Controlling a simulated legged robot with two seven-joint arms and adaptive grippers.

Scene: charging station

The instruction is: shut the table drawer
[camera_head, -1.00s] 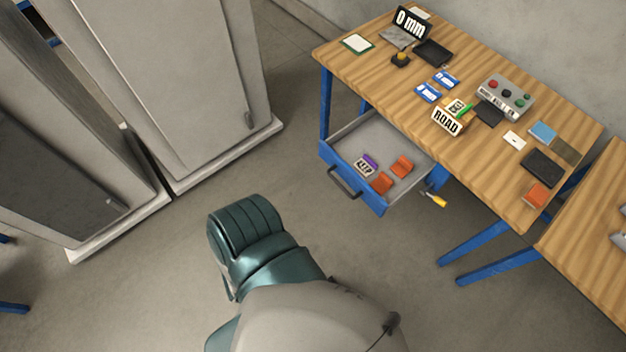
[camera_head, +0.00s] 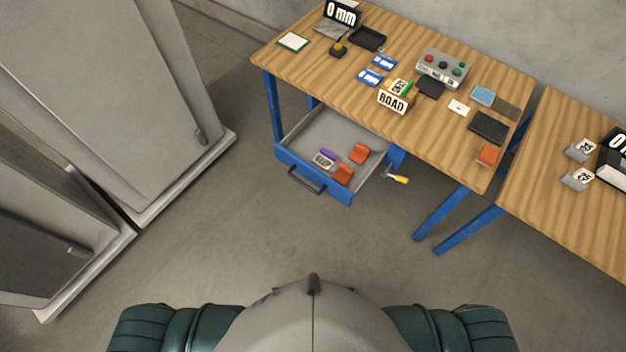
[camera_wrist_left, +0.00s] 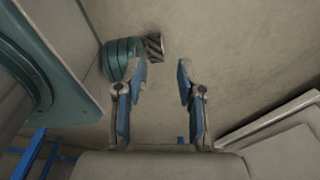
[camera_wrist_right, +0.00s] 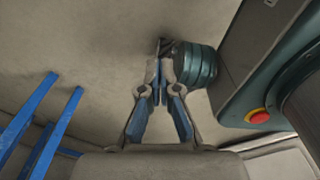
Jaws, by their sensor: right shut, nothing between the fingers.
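The table drawer (camera_head: 352,195) is blue-fronted with a dark handle (camera_head: 306,180) and stands pulled out under the wooden table (camera_head: 300,65). Inside it lie orange blocks (camera_head: 343,173) and a small labelled block with a purple top (camera_head: 324,158). Neither gripper shows in the head view. In the left wrist view my left gripper (camera_wrist_left: 159,68) has its fingers spread apart with nothing between them. In the right wrist view my right gripper (camera_wrist_right: 166,58) has its fingertips together and holds nothing. Both grippers are away from the drawer.
A yellow-handled tool (camera_head: 398,179) sticks out beside the drawer's right side. Grey cabinets (camera_head: 110,90) stand at the left. A second wooden table (camera_head: 560,190) is at the right. The floor (camera_head: 250,235) between me and the drawer is clear.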

